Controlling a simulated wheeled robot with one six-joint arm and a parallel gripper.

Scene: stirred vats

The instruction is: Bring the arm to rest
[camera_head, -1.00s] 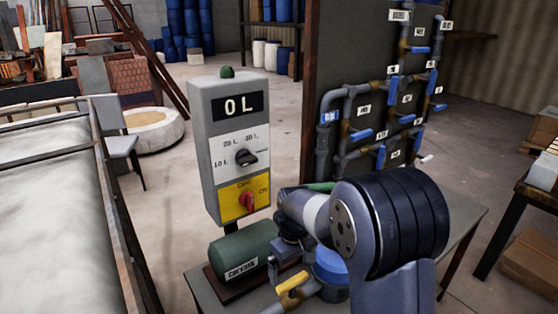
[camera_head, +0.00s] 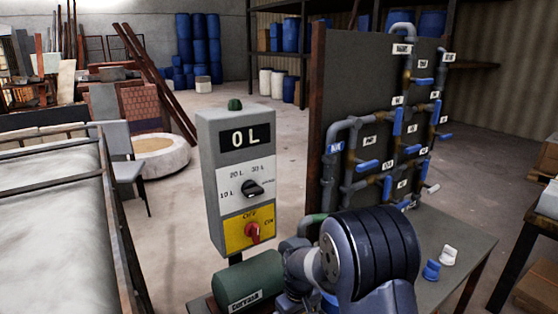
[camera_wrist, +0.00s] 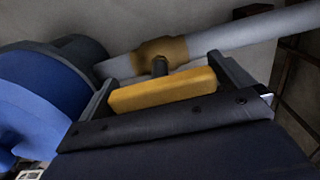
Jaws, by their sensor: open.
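My arm (camera_head: 370,255) is in the lower middle of the head view, in front of the work table. It hides my gripper there. In the wrist view my gripper (camera_wrist: 166,86) is open, with one finger at each end of a yellow valve handle (camera_wrist: 163,90). I cannot tell whether the fingers touch the handle. The handle sits on a brass valve body (camera_wrist: 160,55) in a grey pipe (camera_wrist: 225,40). A blue rounded object (camera_wrist: 40,95) fills the left of the wrist view.
A control box (camera_head: 236,180) reads 0 L, beside a green pump (camera_head: 247,282). A pipe panel (camera_head: 350,80) with blue-handled valves stands behind my arm. White (camera_head: 449,255) and blue (camera_head: 431,269) small pieces lie on the table's right. A large vat (camera_head: 50,215) is at left.

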